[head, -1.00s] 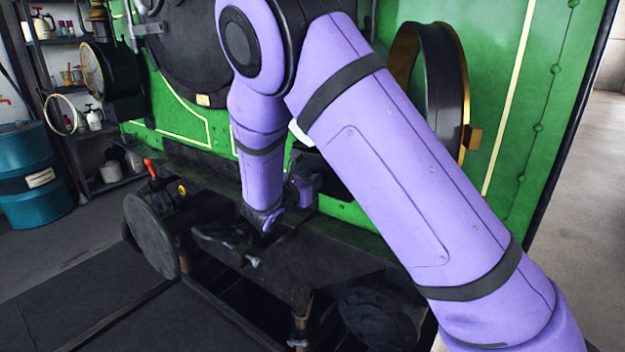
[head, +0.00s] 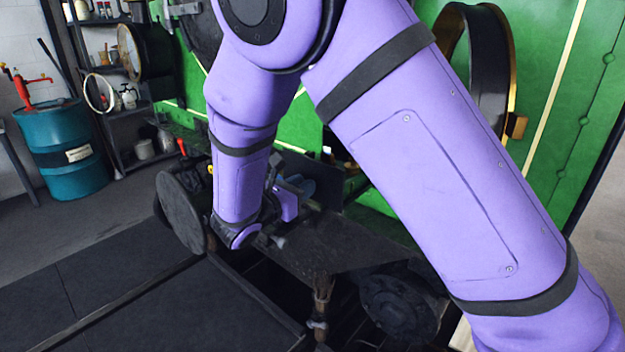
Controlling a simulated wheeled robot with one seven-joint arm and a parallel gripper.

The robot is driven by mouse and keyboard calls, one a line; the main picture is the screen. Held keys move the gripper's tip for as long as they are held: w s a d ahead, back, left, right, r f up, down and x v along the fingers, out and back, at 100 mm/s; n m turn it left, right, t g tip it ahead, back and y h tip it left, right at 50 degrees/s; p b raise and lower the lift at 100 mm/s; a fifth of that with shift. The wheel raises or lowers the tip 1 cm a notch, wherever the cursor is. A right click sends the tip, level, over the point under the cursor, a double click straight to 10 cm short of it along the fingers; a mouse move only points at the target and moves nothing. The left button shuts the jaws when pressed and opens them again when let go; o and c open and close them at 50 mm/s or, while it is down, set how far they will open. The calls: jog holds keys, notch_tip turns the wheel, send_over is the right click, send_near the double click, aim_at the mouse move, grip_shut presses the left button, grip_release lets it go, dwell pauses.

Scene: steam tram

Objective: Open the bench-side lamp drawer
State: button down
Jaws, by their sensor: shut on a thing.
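My gripper (head: 284,190) is low in front of the green engine front, partly hidden behind my purple forearm. It is shut, but its fingertips and what they hold are too hidden to make out clearly. A dark box-like part (head: 322,180), which looks like the lamp drawer, stands just right of and behind my gripper, out from the green face. A small bluish thing shows at its near end.
A gold-rimmed hoop (head: 512,60) stands out at the right. A teal drum (head: 62,155) and shelves are at the left. Dark floor plates (head: 150,300) are clear in front.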

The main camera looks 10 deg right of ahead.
jog(key=shift+s+d+f, duration=0.1)
jog(key=c, duration=0.9)
grip_release()
jog(key=shift+c, duration=0.2)
jog(key=v, duration=1)
jog(key=shift+s+a, duration=0.25)
jog(key=shift+s, duration=0.05)
